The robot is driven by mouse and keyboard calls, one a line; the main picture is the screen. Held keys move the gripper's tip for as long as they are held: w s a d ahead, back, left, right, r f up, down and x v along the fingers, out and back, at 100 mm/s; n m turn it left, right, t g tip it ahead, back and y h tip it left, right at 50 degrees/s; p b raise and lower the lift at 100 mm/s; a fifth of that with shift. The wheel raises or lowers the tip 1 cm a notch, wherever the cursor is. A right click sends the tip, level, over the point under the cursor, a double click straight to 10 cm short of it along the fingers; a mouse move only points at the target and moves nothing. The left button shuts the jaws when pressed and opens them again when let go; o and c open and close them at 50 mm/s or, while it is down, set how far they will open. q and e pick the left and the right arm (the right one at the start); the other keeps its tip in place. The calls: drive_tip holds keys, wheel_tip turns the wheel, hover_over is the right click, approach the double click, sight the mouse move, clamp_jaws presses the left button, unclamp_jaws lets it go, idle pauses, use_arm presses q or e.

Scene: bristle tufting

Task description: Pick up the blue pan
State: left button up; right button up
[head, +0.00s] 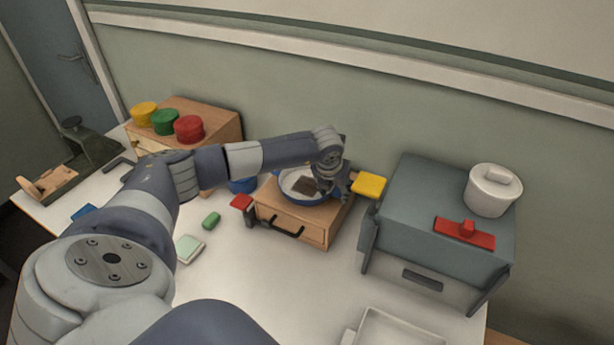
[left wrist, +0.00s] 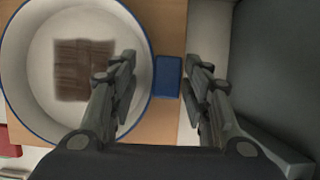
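The blue pan (head: 289,195), with a blue rim and a white inside, sits on a small wooden drawer box. It also shows in the left wrist view (left wrist: 40,25). A brown square piece (left wrist: 83,70) lies in it. The pan's short blue handle (left wrist: 168,77) lies between the fingers of my left gripper (left wrist: 160,68). That gripper (head: 338,187) is open, one finger over the pan's inside and one past the handle. I cannot tell whether a finger touches the handle. My right gripper is not in view.
The wooden box (head: 300,223) has a dark front handle. A yellow block (head: 369,185) is right of the gripper. A grey oven-like box (head: 415,235) bears a white pot (head: 492,190) and a red piece (head: 464,234). A green sponge (head: 188,249) lies on the white table (head: 250,285).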

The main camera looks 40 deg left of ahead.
use_arm(q)
clamp_jaws()
drive_tip(key=shift+d, duration=0.1)
